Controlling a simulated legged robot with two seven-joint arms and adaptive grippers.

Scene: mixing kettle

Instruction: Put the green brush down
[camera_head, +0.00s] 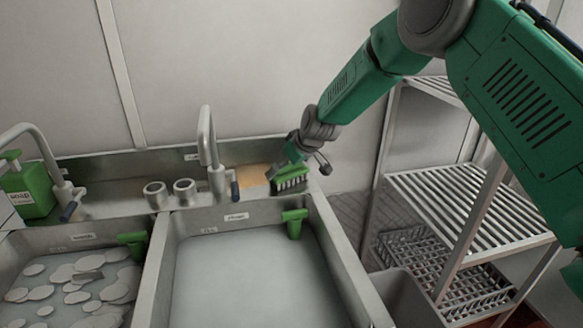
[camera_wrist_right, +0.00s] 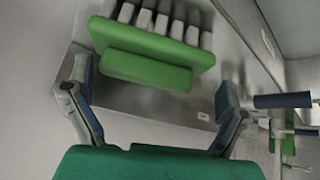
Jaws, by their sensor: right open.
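The green brush (camera_head: 289,178) with pale bristles is at the right end of the metal ledge behind the sinks, bristles down, beside a tan patch. It appears to rest there; contact beneath it is hard to see. In the right wrist view the brush (camera_wrist_right: 150,68) shows large, its green end between the finger tips. My left gripper is in neither view.
The right sink (camera_head: 250,275) holds greyish water, with a green handle (camera_head: 294,221) at its far wall. The left sink holds several pale discs (camera_head: 85,280). A tap (camera_head: 208,140), two grey cylinders (camera_head: 170,193) and a green bottle (camera_head: 28,190) line the ledge. A slatted rack (camera_head: 460,205) stands right.

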